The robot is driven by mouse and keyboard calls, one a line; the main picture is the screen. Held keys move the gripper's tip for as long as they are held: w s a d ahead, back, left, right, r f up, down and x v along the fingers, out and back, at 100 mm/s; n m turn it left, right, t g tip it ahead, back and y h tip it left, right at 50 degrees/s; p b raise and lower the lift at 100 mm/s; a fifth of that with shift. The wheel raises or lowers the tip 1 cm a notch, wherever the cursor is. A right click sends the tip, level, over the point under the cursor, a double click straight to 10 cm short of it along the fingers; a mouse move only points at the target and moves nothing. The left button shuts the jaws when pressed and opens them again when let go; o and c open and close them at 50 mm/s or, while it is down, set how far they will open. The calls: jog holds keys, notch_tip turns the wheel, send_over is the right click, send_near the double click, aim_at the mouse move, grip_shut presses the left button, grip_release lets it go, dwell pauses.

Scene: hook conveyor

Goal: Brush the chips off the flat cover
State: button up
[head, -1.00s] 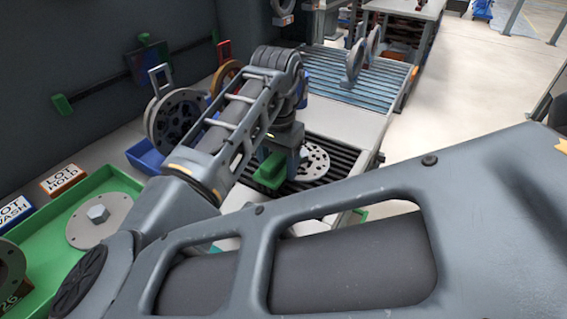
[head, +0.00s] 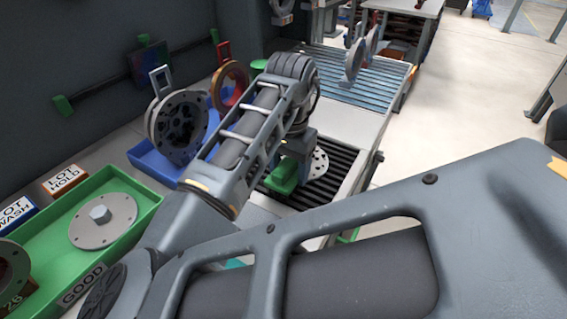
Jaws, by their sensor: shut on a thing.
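My gripper (head: 298,148) is low over the dark slatted grate (head: 325,190), its fingers mostly hidden by my wrist. It is shut on a green block-shaped thing, apparently the brush (head: 284,177). A pale flat cover with holes (head: 320,162) lies on the grate just right of the gripper, its left part hidden behind the gripper and brush. I cannot tell whether the brush touches the cover. Chips are too small to make out.
A green tray (head: 142,204) marked GOOD holds a grey disc with a hex centre (head: 103,220). A blue roller conveyor (head: 352,85) lies beyond.

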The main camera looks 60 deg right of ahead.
jog(key=shift+s, duration=0.5)
jog(key=shift+w+f, duration=0.15)
jog(key=shift+w, duration=2.1)
notch_tip(320, 180, up, 6)
jog(key=p, duration=0.6)
